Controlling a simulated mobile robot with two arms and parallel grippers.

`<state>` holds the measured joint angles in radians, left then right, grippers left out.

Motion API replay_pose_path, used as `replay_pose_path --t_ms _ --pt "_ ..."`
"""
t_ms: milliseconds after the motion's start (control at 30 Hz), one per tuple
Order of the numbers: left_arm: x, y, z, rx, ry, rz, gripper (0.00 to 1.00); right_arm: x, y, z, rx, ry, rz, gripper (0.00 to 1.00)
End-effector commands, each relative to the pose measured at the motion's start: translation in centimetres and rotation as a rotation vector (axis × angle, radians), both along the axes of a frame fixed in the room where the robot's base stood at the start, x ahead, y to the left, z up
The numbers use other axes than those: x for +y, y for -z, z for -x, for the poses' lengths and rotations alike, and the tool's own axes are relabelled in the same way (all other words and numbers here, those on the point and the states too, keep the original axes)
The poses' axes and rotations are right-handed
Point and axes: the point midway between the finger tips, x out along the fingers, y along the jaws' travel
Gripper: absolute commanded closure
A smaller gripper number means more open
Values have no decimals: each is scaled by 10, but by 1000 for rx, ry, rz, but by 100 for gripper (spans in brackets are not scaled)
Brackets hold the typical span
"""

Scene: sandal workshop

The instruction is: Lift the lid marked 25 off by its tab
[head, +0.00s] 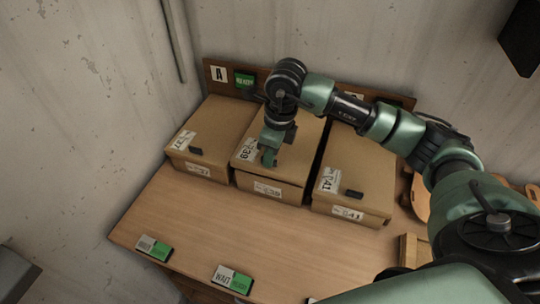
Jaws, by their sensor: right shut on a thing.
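No lid marked 25 can be read in view. Three closed cardboard boxes stand in a row, with lids that look marked 37 (222,122), 39 (296,158) and 41 (362,160). My right gripper (269,158) reaches down from above onto the front part of the middle lid, beside its 39 label. It is shut at the place of that lid's tab, which the fingers hide. Dark tabs show on the left lid (196,151) and the right lid (354,194). A dark line runs under the middle lid's front edge; I cannot tell whether it is raised. My left gripper is out of view.
The boxes stand on a wooden table (190,222) against a low back board (212,88) with an A sign (218,74). Green-and-white cards (154,248) lie along the front edge. The table front is mostly clear. Wooden pieces (420,197) lie at right.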

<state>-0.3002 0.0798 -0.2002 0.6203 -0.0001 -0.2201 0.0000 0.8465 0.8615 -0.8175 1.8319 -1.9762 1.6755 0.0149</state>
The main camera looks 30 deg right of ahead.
Motion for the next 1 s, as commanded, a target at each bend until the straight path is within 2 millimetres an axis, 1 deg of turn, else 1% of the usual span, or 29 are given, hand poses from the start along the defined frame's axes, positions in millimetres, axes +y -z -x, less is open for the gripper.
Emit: replay_pose_path --t_ms 1000 --pt "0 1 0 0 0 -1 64 38 -3 33 0 -2 0 100"
